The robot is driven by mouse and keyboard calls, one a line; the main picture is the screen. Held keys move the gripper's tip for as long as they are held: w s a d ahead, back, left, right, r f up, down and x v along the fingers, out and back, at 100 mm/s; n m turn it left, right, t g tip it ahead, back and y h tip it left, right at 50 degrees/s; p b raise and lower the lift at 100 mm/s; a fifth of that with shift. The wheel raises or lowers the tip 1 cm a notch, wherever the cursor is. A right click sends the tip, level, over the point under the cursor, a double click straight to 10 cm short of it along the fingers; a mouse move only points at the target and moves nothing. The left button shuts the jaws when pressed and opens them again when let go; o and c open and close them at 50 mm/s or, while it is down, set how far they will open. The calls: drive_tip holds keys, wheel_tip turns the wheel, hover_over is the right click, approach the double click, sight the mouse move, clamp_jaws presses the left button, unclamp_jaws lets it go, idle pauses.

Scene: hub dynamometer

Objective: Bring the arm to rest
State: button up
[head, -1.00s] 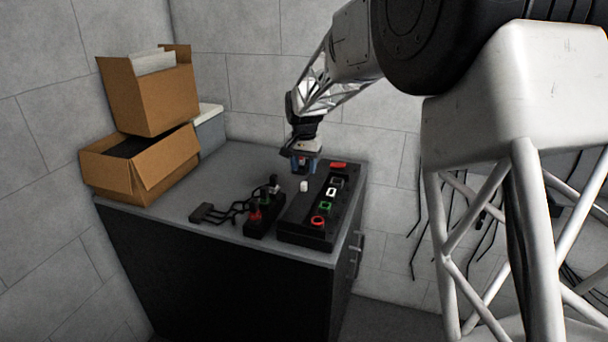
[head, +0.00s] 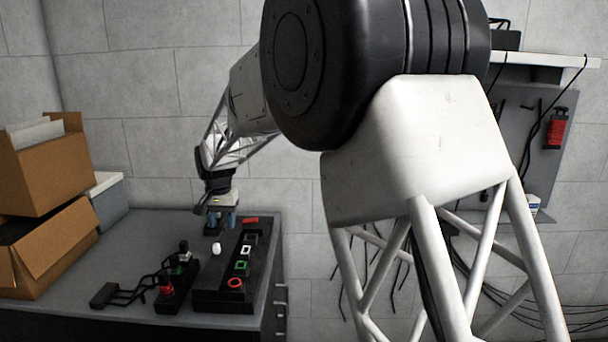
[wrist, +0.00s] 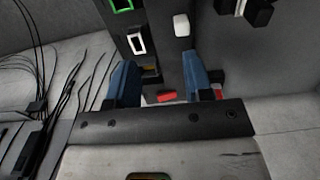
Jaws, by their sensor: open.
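My gripper (head: 221,222) hangs open, with blue fingers pointing down, at the far end of the black control box (head: 208,300) on the cabinet top. No object shows between its fingers. In the wrist view the two blue fingers (wrist: 158,68) stand apart, with a red part (wrist: 166,96) showing beyond the gap. The white knob (head: 216,249) is just in front of the gripper in the head view; it also shows in the wrist view (wrist: 181,25). I cannot tell whether the fingertips touch anything.
A smaller box with knobs (head: 176,290) and cables sits left of the control box. Cardboard boxes (head: 60,180) are stacked at the left. The cabinet top (head: 150,228) is bare behind the small box. Cables and a wall panel (head: 515,135) are at the right.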

drive_tip(key=s+d+r, duration=0.3)
drive_tip(key=s+d, duration=0.3)
drive_tip(key=d, duration=0.3)
drive_tip(key=s+d+r+t, duration=0.1)
drive_tip(key=s+d+r, duration=0.2)
drive_tip(key=s+d, duration=0.5)
drive_tip(key=s+d+r, duration=0.3)
drive_tip(key=s+d, duration=0.1)
drive_tip(key=d, duration=0.7)
drive_tip(key=s+d+f, duration=0.1)
drive_tip(key=s+d, duration=0.4)
drive_tip(key=s, duration=0.4)
drive_tip(key=s+d+f+t, duration=0.1)
drive_tip(key=s+d+f, duration=0.1)
drive_tip(key=s+d, duration=0.3)
drive_tip(key=s+d+f, duration=0.2)
drive_tip(key=s+d, duration=0.4)
drive_tip(key=s, duration=0.6)
drive_tip(key=shift+s+f, duration=0.2)
drive_tip(key=shift+s, duration=0.15)
